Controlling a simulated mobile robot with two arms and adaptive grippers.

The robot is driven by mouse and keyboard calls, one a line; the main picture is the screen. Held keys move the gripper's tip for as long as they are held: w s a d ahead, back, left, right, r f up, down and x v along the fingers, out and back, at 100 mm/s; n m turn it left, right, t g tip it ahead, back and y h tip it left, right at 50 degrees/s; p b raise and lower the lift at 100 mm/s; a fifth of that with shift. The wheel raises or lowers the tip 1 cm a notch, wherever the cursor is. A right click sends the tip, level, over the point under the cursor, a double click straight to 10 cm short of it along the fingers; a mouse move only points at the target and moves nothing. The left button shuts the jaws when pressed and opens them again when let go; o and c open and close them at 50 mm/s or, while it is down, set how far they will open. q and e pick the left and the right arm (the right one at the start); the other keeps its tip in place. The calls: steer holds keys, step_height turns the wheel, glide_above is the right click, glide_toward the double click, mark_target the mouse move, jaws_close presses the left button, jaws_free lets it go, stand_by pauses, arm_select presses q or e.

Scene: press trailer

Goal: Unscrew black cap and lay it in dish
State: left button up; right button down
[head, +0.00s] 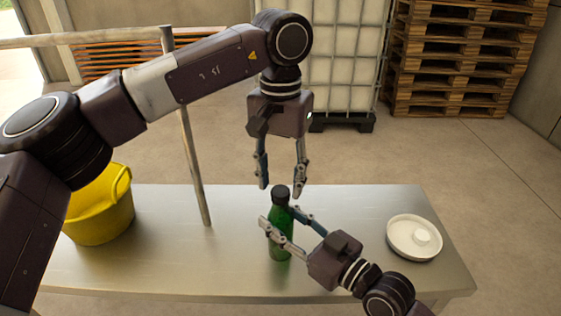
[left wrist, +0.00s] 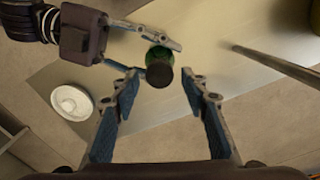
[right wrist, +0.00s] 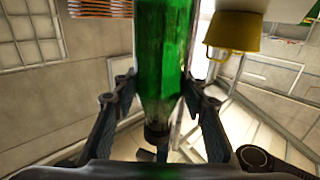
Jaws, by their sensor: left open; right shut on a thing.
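A green bottle (head: 279,246) with a black cap (head: 281,192) stands upright on the metal table. My right gripper (head: 278,216) is shut on the bottle below the cap; the right wrist view shows its fingers on both sides of the green glass (right wrist: 160,60). My left gripper (head: 281,190) points down from above, open, its fingertips either side of the cap. In the left wrist view the cap (left wrist: 159,74) shows between the spread fingers, apparently not gripped. A round white dish (head: 411,256) lies at the table's right end, with a small white piece (head: 422,237) in it.
A yellow bucket (head: 100,215) stands at the table's left end. A thin metal pole (head: 191,150) rises at the table's back left. The table (head: 345,215) is clear between bottle and dish. Wooden pallets (head: 460,55) and a caged white tank (head: 335,65) stand behind.

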arm_select(q)
steer(key=shift+f, duration=0.75)
